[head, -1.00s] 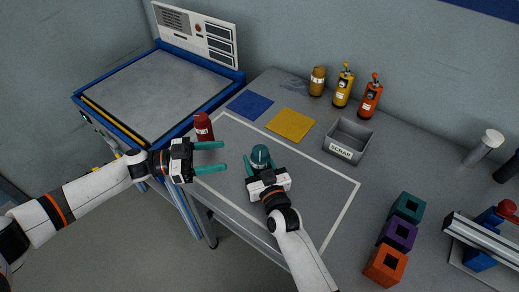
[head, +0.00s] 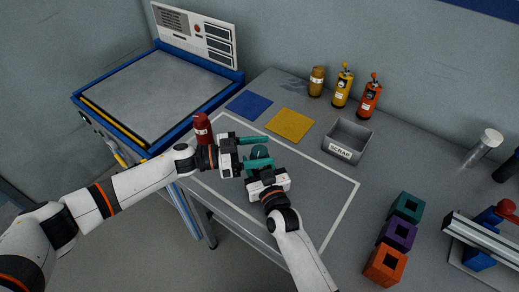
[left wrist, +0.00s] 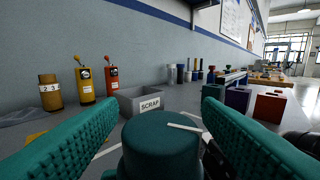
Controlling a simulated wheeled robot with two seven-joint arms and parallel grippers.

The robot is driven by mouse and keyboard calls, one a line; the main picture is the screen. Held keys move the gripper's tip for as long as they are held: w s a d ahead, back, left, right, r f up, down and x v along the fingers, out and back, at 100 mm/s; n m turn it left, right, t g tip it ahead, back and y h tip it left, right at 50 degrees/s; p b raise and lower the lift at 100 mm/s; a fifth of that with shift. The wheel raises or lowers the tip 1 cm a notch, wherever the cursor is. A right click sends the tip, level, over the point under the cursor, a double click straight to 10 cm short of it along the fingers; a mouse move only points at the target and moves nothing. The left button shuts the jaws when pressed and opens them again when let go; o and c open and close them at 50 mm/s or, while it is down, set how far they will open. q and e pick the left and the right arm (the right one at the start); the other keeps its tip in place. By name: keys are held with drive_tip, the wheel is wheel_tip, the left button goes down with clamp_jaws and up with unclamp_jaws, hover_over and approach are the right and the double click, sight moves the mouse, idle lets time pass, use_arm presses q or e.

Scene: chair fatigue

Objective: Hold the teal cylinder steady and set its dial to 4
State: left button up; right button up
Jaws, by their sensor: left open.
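The teal cylinder (head: 259,152) stands upright on the grey table inside the white outline. My right gripper (head: 261,166) is shut on it low down, from the front. My left gripper (head: 264,150) is open, coming in from the left, with its teal fingers on either side of the cylinder's top. In the left wrist view the round teal dial top (left wrist: 160,140) sits between the open fingers (left wrist: 160,125), with a white pointer line on it toward the right. I cannot read any dial numbers. Whether the left fingers touch the dial is unclear.
A red cylinder (head: 202,128) stands just behind my left wrist. Blue (head: 250,104) and yellow (head: 289,124) mats lie behind. A grey SCRAP bin (head: 348,140), several bottles (head: 342,88) and socket blocks (head: 397,234) stand farther right. The table between the outline and the blocks is clear.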

use_arm(q)
drive_tip(key=c, duration=1)
idle(0.7)
drive_tip(key=o, duration=1)
drive_tip(key=s+a, duration=0.2)
drive_tip(key=a, duration=1)
